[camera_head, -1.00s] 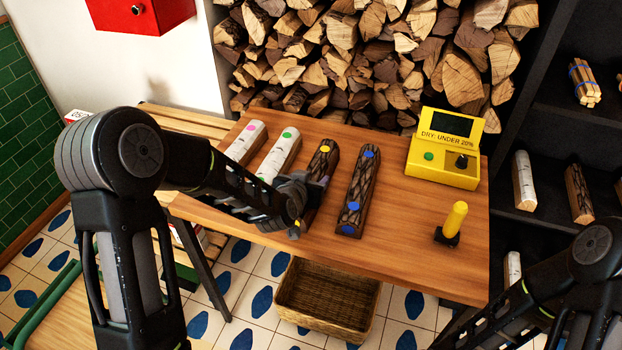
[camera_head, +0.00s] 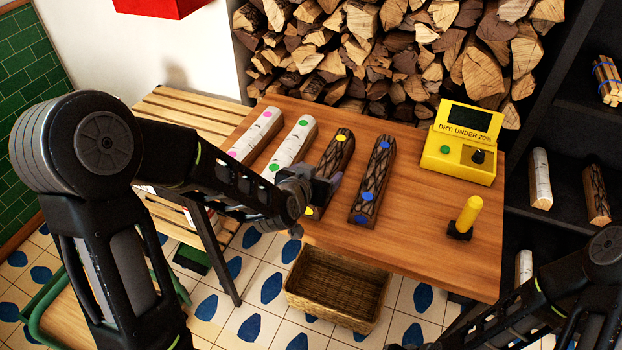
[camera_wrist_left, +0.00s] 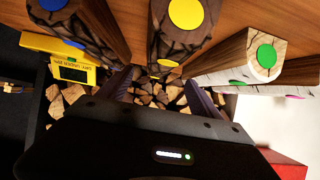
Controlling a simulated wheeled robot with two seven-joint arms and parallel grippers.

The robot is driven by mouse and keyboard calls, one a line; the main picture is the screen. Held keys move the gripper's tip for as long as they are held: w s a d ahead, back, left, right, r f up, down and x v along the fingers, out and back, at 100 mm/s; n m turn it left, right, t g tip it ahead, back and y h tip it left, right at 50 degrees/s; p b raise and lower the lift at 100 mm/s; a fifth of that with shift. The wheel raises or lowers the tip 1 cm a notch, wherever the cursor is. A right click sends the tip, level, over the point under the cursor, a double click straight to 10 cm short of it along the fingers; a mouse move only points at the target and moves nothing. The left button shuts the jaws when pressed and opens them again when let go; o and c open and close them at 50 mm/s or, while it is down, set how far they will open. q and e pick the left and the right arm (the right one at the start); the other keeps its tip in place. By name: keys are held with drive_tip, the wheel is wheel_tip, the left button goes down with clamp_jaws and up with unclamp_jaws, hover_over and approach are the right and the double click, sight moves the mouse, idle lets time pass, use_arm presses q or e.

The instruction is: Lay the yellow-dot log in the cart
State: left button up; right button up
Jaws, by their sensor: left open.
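The yellow-dot log (camera_head: 334,160) has dark bark and lies on the wooden table between a green-dot white log (camera_head: 290,146) and a blue-dot dark log (camera_head: 372,180). My left gripper (camera_head: 318,190) is open at the log's near end and hides part of it. In the left wrist view, the yellow-dot log (camera_wrist_left: 181,42) stands beyond and between the open fingers (camera_wrist_left: 160,90); I see no grip on it. A green-railed wooden bed at the lower left, apparently the cart (camera_head: 72,312), is partly hidden by my left arm. My right arm enters at the lower right, its gripper out of sight.
A pink-dot white log (camera_head: 257,135) lies at the table's left. A yellow meter (camera_head: 458,160) and a yellow-handled tool (camera_head: 467,215) stand on the right. A wicker basket (camera_head: 338,310) sits on the floor below the table's front edge. A slatted bench (camera_head: 190,108) stands at the left.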

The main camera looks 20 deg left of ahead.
use_arm(q)
drive_tip(key=b+v, duration=0.2)
drive_tip(key=v, duration=0.2)
drive_tip(key=shift+s+r, duration=0.1)
drive_tip(key=shift+s, duration=0.25)
drive_tip(key=shift+s+r+b, duration=0.3)
drive_tip(key=shift+s+b, duration=0.05)
drive_tip(key=shift+o, duration=0.5)
